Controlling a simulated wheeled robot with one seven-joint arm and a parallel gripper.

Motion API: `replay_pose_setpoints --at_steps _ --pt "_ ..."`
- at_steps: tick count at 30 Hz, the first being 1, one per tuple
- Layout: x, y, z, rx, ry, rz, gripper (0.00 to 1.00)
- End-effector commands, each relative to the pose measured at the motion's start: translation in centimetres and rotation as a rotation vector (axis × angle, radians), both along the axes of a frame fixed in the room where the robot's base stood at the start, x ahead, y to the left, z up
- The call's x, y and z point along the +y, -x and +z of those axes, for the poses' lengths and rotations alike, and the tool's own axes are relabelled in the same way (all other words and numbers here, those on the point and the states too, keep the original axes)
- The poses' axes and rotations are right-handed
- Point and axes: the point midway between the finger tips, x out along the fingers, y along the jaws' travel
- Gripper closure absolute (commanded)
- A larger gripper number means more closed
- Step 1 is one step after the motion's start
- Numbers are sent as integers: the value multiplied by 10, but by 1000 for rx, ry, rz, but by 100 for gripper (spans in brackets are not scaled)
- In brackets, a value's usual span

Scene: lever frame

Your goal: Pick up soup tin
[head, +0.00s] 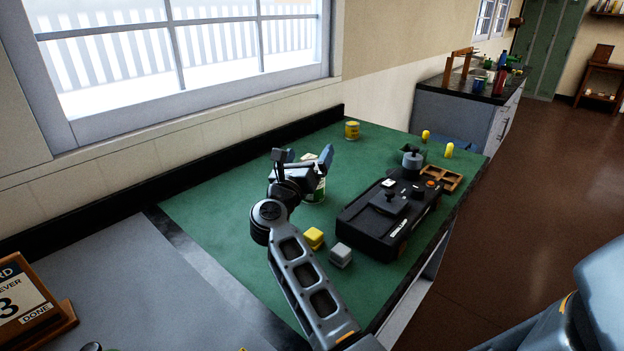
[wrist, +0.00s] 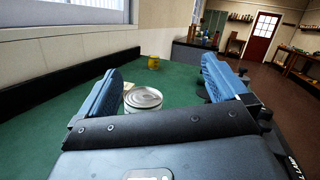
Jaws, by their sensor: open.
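The soup tin (head: 318,190) stands upright on the green counter top, partly hidden behind my gripper in the head view. In the wrist view its silver lid and pale side (wrist: 143,99) show between the two blue fingers, beyond the gripper body, which hides its lower part. My gripper (head: 307,156) is open and empty, above and just short of the tin. Its fingers (wrist: 160,78) point forward on either side of the tin in the wrist view; I cannot tell whether they touch it.
A yellow tin (head: 352,130) stands farther back. A black device (head: 388,218) with knobs lies to the right, near a wooden tray (head: 443,178). Yellow (head: 313,237) and grey (head: 340,254) blocks sit in front. The green surface (head: 215,205) left of my gripper is clear.

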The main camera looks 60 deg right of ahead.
Motion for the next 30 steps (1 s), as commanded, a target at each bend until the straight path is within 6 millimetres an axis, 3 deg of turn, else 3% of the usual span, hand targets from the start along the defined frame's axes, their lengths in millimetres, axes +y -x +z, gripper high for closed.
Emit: replay_pose_setpoints --at_steps 3,9,14,21,24,30 --pt "-11 -18 2 -151 -123 -27 0" --pt "-17 -30 -3 -261 -215 -48 0" --pt "-17 -31 -26 -263 -222 -50 0" --pt "-18 -30 -75 -266 -220 -50 0" --pt "-17 -30 -85 -266 -219 -49 0" --pt "-31 -31 -81 -266 -218 -50 0"
